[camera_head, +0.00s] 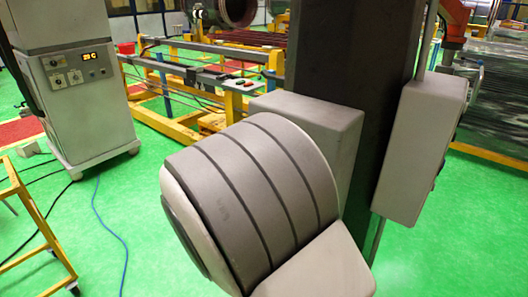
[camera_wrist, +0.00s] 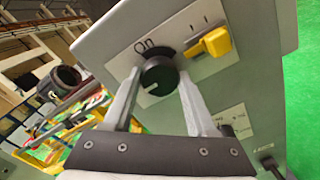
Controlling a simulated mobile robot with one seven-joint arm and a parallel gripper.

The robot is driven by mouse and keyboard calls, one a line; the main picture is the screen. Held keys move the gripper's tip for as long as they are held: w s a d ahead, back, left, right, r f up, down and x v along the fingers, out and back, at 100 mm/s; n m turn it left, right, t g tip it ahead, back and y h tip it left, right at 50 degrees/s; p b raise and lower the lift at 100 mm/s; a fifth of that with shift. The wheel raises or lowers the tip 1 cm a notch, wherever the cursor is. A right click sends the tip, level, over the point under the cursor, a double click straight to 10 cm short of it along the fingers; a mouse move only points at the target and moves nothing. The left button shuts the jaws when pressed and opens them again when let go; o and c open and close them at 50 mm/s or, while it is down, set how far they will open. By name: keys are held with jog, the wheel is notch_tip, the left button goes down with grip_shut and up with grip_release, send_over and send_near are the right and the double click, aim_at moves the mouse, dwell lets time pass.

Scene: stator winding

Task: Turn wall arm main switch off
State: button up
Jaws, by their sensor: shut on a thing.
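A black round knob (camera_wrist: 158,72) with a white pointer mark sits on a white label plate (camera_wrist: 205,70) of a light grey panel. The pointer is toward the lower left of the picture. My gripper (camera_wrist: 160,82) has one finger on each side of the knob and is shut on it. A yellow handle (camera_wrist: 210,43) is on the same plate, to the right of the knob and clear of my fingers. My gripper and the knob do not show in the head view.
In the head view a grey box (camera_head: 424,145) is mounted by a dark column. A white cabinet (camera_head: 75,85) with dials stands at the left, and a yellow frame (camera_head: 175,118) stands behind. Cables lie on the green floor. In the wrist view a small toggle (camera_wrist: 270,163) is low on the panel.

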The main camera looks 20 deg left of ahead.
jog(key=o, duration=1.4)
jog(key=shift+c, duration=0.2)
jog(key=shift+s, duration=0.1)
jog(key=b+v, duration=0.1)
jog(key=v, duration=1.6)
